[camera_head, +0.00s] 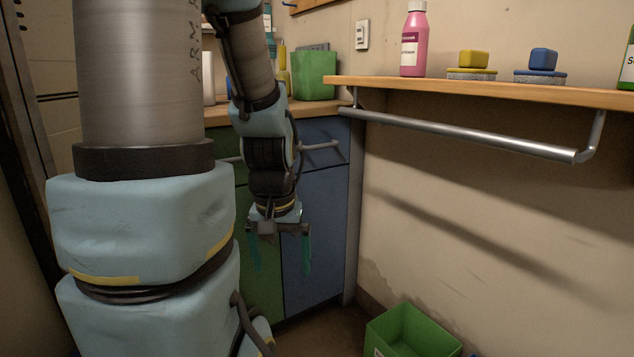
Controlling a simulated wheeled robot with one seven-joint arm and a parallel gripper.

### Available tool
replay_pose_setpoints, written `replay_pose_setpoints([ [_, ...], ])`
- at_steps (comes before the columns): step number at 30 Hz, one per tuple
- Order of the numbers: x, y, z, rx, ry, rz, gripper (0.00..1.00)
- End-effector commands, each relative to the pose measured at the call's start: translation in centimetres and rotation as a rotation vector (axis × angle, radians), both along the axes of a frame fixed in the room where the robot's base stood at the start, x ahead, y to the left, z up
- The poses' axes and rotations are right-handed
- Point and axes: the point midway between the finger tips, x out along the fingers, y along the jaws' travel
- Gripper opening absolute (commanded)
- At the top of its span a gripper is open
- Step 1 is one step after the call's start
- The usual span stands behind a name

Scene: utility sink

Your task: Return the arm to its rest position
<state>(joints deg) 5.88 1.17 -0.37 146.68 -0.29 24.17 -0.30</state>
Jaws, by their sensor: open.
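My arm fills the left and centre of the head view, with large pale blue and grey links close to the camera. My gripper (281,255) hangs below the wrist and points down, in front of the green cabinet door (262,270) and the blue cabinet door (315,240). Its two teal fingers are spread apart. Nothing shows between them. Part of the cabinet front is hidden behind the arm.
A wooden shelf (480,94) on the right wall carries a pink bottle (414,45) and two brushes or sponges. A metal rail (460,136) runs beneath it. A green bin (412,334) stands on the floor at lower right. A green container (314,75) sits on the counter.

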Motion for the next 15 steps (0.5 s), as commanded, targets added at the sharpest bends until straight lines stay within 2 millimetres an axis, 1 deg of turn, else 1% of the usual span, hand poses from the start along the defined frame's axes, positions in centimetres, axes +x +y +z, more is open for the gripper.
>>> replay_pose_setpoints([
  [1,0.0,0.0,3.3,0.0,0.0,0.0,1.0],
  [14,0.0,0.0,16.4,0.0,0.0,0.0,1.0],
  [15,0.0,0.0,17.6,0.0,0.0,0.0,1.0],
])
